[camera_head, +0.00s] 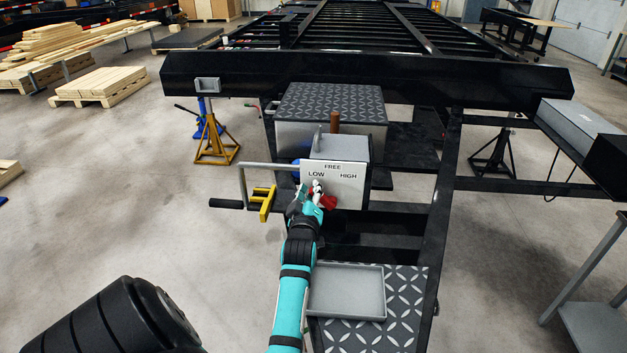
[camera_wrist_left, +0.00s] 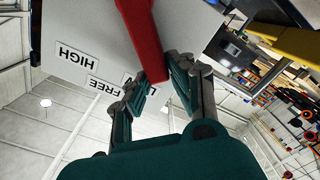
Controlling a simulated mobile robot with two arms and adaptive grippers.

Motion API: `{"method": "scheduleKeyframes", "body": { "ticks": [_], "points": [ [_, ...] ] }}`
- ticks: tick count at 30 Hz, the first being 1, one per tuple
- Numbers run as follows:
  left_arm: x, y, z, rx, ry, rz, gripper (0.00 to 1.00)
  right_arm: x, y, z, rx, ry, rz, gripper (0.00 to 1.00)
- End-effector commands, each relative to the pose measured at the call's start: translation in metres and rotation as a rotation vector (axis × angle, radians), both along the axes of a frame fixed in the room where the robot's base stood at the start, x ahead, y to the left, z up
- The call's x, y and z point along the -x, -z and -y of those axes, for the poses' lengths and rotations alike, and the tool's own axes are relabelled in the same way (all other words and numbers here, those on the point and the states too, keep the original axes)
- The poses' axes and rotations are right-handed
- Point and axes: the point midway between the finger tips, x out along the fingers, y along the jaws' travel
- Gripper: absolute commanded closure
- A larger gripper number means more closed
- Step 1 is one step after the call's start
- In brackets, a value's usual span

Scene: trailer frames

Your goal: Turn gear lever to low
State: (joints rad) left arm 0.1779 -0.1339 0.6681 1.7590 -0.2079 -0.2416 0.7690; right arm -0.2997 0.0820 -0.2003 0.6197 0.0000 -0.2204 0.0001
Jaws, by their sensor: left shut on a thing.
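The gear box has a pale front plate (camera_head: 349,191) marked FREE at the top, LOW at the left and HIGH at the right. The red gear lever (camera_head: 328,202) shows in front of the plate's lower part, partly hidden by my left gripper (camera_head: 314,193). In the left wrist view the plate (camera_wrist_left: 100,62) appears upside down. There the red lever (camera_wrist_left: 146,38) runs down between the fingers of my left gripper (camera_wrist_left: 165,88), which is shut on its end. The fingers cover most of the LOW label. My right gripper is not in view.
A grey crank handle (camera_head: 243,185) and a yellow bracket (camera_head: 267,203) stand left of the box. A grey tray (camera_head: 346,291) lies on the patterned plate below. The black trailer frame (camera_head: 443,190) runs along the right. Open floor lies at the left.

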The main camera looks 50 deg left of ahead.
Motion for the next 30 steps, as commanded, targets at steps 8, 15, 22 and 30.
{"method": "scheduleKeyframes", "body": {
  "ticks": [8, 15, 22, 30],
  "points": [
    [0.0004, -0.0001, -0.0009, 0.016, 0.0, 0.017, 1.0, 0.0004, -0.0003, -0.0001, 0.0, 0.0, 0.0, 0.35],
    [0.0005, 0.0, -0.0009, 0.017, 0.0, 0.018, 1.0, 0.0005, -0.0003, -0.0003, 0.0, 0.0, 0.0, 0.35],
    [0.0005, 0.0005, -0.0009, 0.015, 0.0, 0.015, 0.56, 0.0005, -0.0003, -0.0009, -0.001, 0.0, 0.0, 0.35],
    [0.0004, -0.0034, -0.0009, 0.014, 0.0, 0.014, 0.56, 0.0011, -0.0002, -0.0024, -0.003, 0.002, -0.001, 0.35]
  ]
}}
